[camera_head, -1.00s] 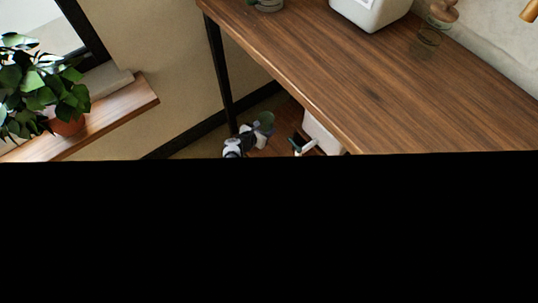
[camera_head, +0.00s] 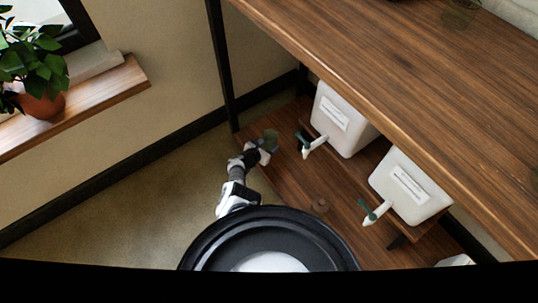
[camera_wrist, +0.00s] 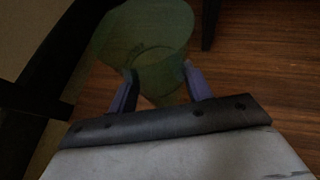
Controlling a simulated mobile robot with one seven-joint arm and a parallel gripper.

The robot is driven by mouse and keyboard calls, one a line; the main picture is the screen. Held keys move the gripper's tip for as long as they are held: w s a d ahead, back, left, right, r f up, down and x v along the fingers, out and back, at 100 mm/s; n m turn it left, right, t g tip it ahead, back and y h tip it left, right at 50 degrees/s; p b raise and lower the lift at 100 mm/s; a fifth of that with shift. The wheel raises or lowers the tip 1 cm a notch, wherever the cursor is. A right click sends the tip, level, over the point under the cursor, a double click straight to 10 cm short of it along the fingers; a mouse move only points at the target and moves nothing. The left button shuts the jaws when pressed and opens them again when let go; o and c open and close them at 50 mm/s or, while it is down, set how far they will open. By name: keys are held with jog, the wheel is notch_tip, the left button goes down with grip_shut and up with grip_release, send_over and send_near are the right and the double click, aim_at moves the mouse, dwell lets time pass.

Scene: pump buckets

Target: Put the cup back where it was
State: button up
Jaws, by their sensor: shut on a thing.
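A translucent green cup (camera_head: 271,138) is held at the end of my arm, over the left end of the lower wooden shelf (camera_head: 285,180). My gripper (camera_head: 261,150) is shut on it. In the wrist view the cup (camera_wrist: 150,35) shows large and see-through, with my gripper's fingers (camera_wrist: 158,78) on either side of its lower part. Wooden boards show behind it. I cannot tell whether the cup touches the shelf.
Two white containers with green-and-white taps (camera_head: 346,120) (camera_head: 408,188) stand above the lower shelf, under the wooden tabletop (camera_head: 400,90). A black table leg (camera_head: 222,80) stands left of the cup. A potted plant (camera_head: 40,75) is on the sill.

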jog(key=shift+f+b, duration=2)
jog(key=shift+f, duration=0.1)
jog(key=shift+f, duration=0.15)
jog(key=o, duration=1.1)
jog(key=shift+o, duration=0.2)
jog(key=shift+s+a+r+p, duration=0.1)
jog(key=shift+s+r+p, duration=0.05)
jog(key=shift+r+p, duration=0.25)
jog(key=p+v, duration=0.8)
jog(key=v, duration=0.3)
jog(key=shift+s+p, duration=0.2)
jog(key=shift+p, duration=0.15)
jog(key=shift+a, duration=0.15)
